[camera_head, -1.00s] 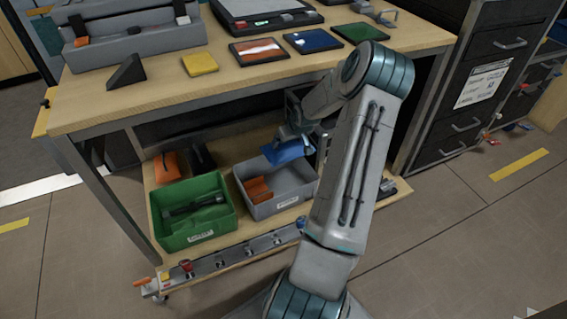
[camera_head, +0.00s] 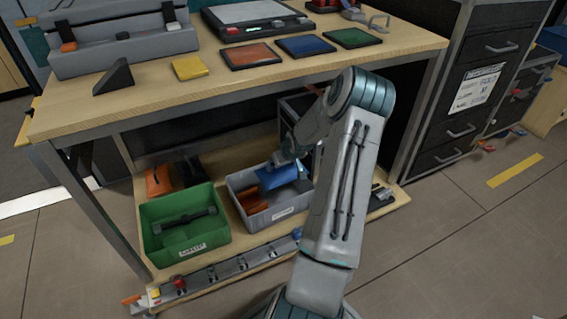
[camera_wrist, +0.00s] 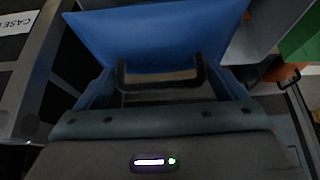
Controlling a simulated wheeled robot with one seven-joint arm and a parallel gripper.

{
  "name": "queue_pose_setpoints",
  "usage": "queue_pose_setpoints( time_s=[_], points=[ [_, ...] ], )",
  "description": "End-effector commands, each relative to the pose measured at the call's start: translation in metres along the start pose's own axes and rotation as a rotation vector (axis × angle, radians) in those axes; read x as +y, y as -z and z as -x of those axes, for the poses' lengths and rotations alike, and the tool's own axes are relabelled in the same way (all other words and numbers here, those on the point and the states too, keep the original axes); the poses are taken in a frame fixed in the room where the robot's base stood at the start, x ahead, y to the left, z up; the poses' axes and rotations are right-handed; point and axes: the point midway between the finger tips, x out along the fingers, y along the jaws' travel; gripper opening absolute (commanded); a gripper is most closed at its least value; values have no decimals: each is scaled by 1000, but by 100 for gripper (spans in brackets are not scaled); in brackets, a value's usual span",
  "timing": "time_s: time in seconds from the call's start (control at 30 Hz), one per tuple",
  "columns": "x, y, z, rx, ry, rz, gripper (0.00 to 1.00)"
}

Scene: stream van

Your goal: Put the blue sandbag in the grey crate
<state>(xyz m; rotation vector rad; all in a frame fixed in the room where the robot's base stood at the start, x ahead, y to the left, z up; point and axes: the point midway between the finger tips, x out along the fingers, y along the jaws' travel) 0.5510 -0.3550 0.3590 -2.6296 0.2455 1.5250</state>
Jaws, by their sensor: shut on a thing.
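The blue sandbag (camera_head: 277,177) hangs from my gripper (camera_head: 288,160) over the grey crate (camera_head: 263,220) on the lower shelf. In the wrist view the blue sandbag (camera_wrist: 150,40) fills the upper middle, and my gripper (camera_wrist: 160,78) is shut on it. In the head view the sandbag overlaps the crate's opening; I cannot tell whether it touches the crate's contents. An orange item (camera_head: 252,202) lies inside the crate at the left. My arm hides the crate's right side.
A green crate (camera_head: 165,247) with a dark item stands left of the grey crate. An orange bag (camera_head: 158,181) lies behind it. The wooden tabletop (camera_head: 140,100) is above the shelf, and a table leg (camera_head: 95,215) stands at left. Dark drawers (camera_head: 450,130) stand at right.

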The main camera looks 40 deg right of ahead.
Motion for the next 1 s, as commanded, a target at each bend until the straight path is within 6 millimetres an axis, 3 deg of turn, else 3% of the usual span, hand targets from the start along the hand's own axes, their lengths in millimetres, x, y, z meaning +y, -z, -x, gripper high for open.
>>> queue_pose_setpoints(
  time_s=[0.4, 0.43, 0.47, 0.77, 1.0],
  points=[
    [1, -2, -6, 5, -2, 1, 20],
    [0, -4, -8, 0, 0, 0, 97],
    [0, -4, -8, 0, 0, 0, 100],
    [0, -1, -2, 1, -1, 0, 100],
    [1, 5, 43, 0, -2, 0, 100]
  ],
)
